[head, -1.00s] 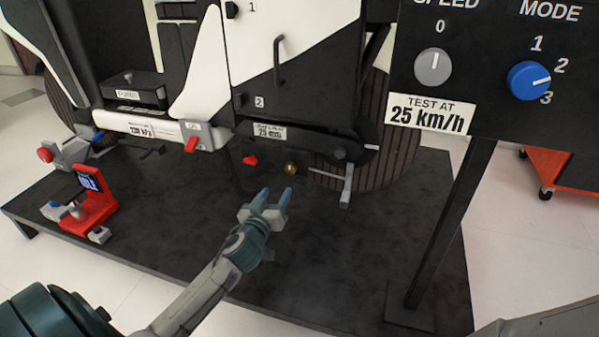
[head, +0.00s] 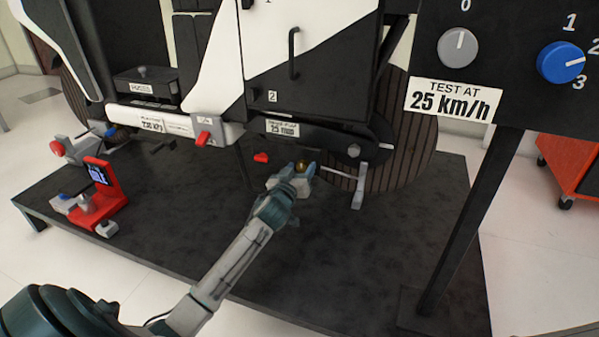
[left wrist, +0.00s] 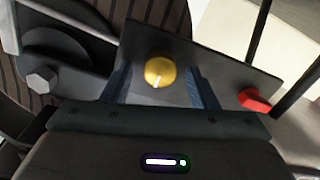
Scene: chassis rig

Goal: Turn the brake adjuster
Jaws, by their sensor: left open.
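The brake adjuster appears to be the round brass knob (head: 302,166) low on the chassis, left of the rear wheel. In the left wrist view the yellow knob (left wrist: 160,71) has a pale mark on its lower face. My left gripper (head: 303,168) is open at the knob. In the left wrist view its two fingers (left wrist: 160,85) stand on either side of the knob, with gaps between them and it. Whether the fingertips reach past the knob's face is hard to tell. My right gripper is not in view.
A red lever (head: 261,157) sits just left of the knob, also in the left wrist view (left wrist: 254,100). A grey pedal arm (head: 359,186) is to the right. A red stand (head: 99,196) is on the black platform (head: 190,250). A dial panel post (head: 465,220) stands right.

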